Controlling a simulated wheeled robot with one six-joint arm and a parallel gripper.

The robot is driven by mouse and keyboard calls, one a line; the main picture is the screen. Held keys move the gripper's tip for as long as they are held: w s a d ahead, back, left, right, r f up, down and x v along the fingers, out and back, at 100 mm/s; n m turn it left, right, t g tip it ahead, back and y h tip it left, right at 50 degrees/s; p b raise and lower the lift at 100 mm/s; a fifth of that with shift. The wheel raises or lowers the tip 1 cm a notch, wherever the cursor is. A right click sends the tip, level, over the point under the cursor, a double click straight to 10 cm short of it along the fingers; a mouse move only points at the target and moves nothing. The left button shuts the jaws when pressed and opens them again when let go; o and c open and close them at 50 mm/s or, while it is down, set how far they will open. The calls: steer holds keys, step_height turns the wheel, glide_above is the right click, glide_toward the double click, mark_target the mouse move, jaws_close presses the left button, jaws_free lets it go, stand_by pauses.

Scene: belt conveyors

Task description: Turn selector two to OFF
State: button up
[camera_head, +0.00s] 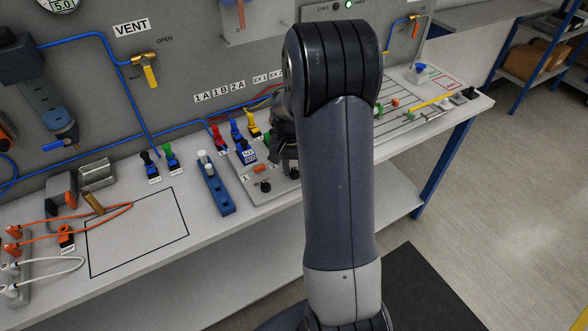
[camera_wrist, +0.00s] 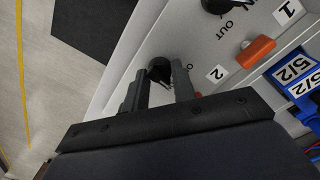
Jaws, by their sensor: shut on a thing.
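Selector two, a black knob (camera_wrist: 158,69), stands on the light grey panel (camera_wrist: 195,40) near the "2" label (camera_wrist: 217,73) in the wrist view. My gripper (camera_wrist: 157,84) is shut on this knob, with one finger on each side of it. The fingers hide part of the knob, and its pointer direction and its OFF mark cannot be made out. In the head view, selector two (camera_head: 294,174) shows just below my gripper (camera_head: 290,162), which is partly hidden by my arm. Selector one (camera_head: 265,186) is a similar black knob to the left.
An orange block (camera_wrist: 256,51) sits beside the labels. Blue valve blocks marked 5/2 (camera_wrist: 298,84) stand at the panel's right in the wrist view. A blue stand with white pegs (camera_head: 215,190) is left of the panel in the head view.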

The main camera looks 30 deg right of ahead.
mark_target(292, 173)
steer(key=n+b, duration=0.1)
steer(key=n, duration=0.6)
steer(key=shift+t, duration=0.3)
stand_by(0.4)
steer(key=o, duration=1)
steer(key=r, duration=1)
steer(key=shift+a+r+b, duration=0.35)
steer(key=shift+r, duration=0.05)
